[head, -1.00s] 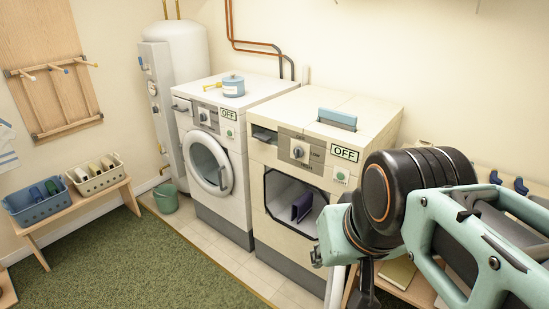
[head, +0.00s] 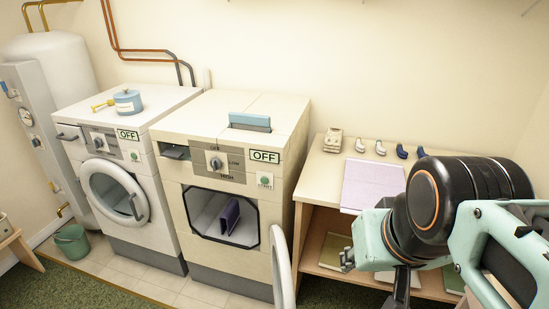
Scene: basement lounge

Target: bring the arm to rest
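My arm shows at the right of the head view, its black joint (head: 470,205) and pale green links in front of the wooden shelf unit. The wrist end is folded low at the left of the joint. My gripper (head: 402,288) is partly visible there as a dark part hanging down, cut off by the lower frame edge. Its fingertips cannot be made out, so I cannot tell whether it is open or shut. I see nothing held in it.
The dryer (head: 240,130) has its door (head: 283,268) open, with a purple item (head: 229,217) inside. The washer (head: 125,180) has a closed door. A shelf unit (head: 322,190) holds a lilac cloth (head: 372,184) and small items. A green bucket (head: 72,242) stands at left.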

